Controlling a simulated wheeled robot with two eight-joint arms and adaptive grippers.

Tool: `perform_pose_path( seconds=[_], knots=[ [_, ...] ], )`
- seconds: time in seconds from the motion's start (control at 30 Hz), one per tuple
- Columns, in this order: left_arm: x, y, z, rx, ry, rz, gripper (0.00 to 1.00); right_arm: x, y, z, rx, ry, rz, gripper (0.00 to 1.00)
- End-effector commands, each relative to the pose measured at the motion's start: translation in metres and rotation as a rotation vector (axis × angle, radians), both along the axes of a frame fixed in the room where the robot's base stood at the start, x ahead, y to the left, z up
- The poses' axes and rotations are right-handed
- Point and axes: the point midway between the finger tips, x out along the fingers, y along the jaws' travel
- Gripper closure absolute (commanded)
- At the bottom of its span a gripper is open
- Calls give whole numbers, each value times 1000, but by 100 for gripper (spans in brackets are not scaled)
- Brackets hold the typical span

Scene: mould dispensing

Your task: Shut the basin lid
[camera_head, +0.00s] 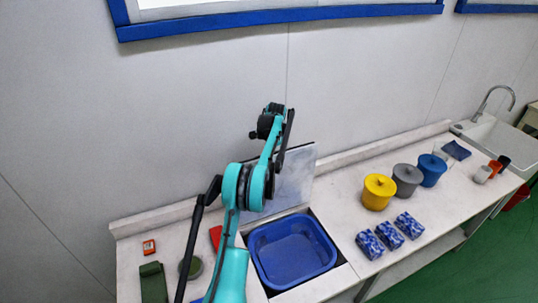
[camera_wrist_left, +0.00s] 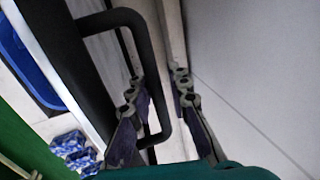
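The basin lid (camera_head: 297,178) stands raised, nearly upright, at the back edge of the blue basin (camera_head: 292,250). My left arm reaches over the lid, and its gripper is hidden or hard to make out in the head view. In the left wrist view my left gripper (camera_wrist_left: 160,92) is open, with a finger on each side of the lid's black handle (camera_wrist_left: 128,22). The handle's bar passes between the fingers; whether either finger touches it I cannot tell. The blue basin (camera_wrist_left: 22,62) also shows at the left there. My right gripper is not in view.
A green object (camera_head: 153,282) and small red box (camera_head: 149,247) lie at the left. The wall is close behind.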

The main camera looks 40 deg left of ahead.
Motion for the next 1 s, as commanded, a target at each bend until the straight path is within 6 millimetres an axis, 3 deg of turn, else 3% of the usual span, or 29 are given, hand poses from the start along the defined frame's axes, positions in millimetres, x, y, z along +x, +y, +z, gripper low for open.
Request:
perform_pose_path(
  seconds=[0.23, 0.6, 1.0],
  knots=[
    [1, 2, 3, 11, -8, 0, 99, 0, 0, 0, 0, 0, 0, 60],
    [-16, -32, 5, 10, -7, 0, 100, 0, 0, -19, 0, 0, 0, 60],
    [-19, -37, 6, 7, -5, 1, 100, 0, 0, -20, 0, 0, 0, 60]
  ],
)
